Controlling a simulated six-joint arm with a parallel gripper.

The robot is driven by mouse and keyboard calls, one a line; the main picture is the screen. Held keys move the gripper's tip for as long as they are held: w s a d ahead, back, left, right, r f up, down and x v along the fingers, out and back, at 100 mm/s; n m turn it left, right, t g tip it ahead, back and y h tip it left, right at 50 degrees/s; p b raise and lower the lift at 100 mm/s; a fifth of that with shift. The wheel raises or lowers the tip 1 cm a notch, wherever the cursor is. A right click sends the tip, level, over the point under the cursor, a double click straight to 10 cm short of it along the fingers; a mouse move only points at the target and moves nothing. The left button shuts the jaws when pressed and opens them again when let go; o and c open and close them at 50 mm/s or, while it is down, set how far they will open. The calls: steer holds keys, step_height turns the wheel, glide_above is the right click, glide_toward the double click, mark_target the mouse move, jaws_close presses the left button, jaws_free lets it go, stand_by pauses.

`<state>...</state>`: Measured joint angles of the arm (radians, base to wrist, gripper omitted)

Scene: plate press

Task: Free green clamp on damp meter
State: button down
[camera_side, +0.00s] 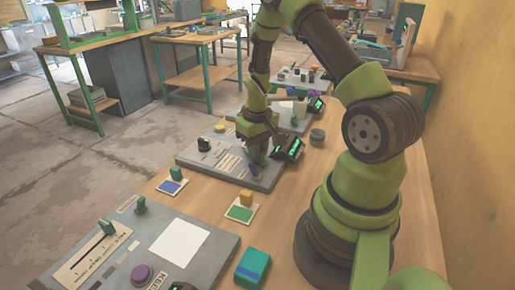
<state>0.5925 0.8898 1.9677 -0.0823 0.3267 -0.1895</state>
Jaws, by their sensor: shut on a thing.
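My gripper (258,158) points down over the right part of the middle grey panel (197,162). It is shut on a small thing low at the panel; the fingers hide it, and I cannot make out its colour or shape. A dark meter with a lit green display (291,147) stands tilted just right of my gripper, at the panel's edge. I cannot tell whether this is the damp meter. No green clamp shows clearly apart from my green gripper.
The middle panel carries a black knob (204,144) and a yellow knob (219,128). The front panel has a purple knob (139,273). A dark round piece (317,136) stands right of the meter.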

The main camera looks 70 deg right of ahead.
steer(key=n, duration=0.5)
steer(key=shift+n, duration=0.3)
steer(key=shift+s+n, duration=0.1)
steer(key=shift+n, duration=2.1)
steer(key=c, duration=1.1)
jaws_free()
step_height(320, 180, up, 10)
steer(key=shift+f, duration=0.1)
